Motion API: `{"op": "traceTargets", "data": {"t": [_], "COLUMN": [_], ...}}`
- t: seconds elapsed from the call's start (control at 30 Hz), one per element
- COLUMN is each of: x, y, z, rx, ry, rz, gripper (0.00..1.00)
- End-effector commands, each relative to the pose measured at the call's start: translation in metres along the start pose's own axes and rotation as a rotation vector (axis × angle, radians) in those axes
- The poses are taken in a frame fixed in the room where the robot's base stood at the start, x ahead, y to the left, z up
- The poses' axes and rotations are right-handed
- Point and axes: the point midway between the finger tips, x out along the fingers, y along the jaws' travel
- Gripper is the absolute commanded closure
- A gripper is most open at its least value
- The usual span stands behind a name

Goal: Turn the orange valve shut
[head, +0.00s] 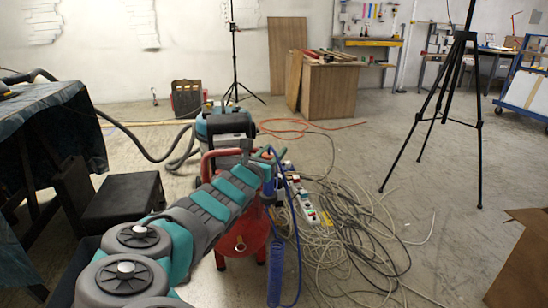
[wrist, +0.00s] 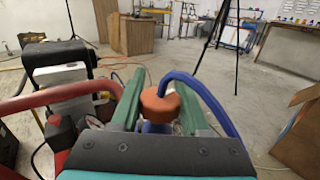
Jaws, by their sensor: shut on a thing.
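The orange valve (wrist: 160,104) is a round orange knob in the middle of the wrist view, with a blue hose (wrist: 209,98) curving beside it. My gripper (wrist: 158,96) has its two green fingers on either side of the knob and is shut on it. In the head view my arm reaches forward, and my gripper (head: 262,158) is at the top of the red machine (head: 257,238). The knob is hidden or too small to tell in the head view. The angle of the valve cannot be read.
A blue-and-grey vacuum (head: 224,128) stands just behind. Tangled cables (head: 350,235) and a power strip (head: 303,205) lie to the right. A black tripod (head: 462,90) stands farther right. A black box (head: 123,203) is at left. Bare floor lies between the cables and tripod.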

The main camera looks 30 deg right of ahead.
Motion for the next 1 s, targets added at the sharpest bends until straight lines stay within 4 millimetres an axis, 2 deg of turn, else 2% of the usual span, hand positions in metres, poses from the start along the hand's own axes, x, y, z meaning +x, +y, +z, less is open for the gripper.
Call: {"op": "traceTargets", "data": {"t": [0.6, 0.63, 0.87, 1.0], "x": [0.0000, -0.0001, -0.0001, -0.0001], "y": [0.0004, 0.0005, 0.0004, 0.0003], "z": [-0.0007, -0.0007, -0.0002, 0.0000], "rx": [0.000, 0.000, 0.000, 0.000], "ry": [0.002, 0.002, 0.001, 0.001], "rz": [0.009, 0.009, 0.008, 0.008], "gripper": [1.00, 0.51, 0.25, 0.23]}}
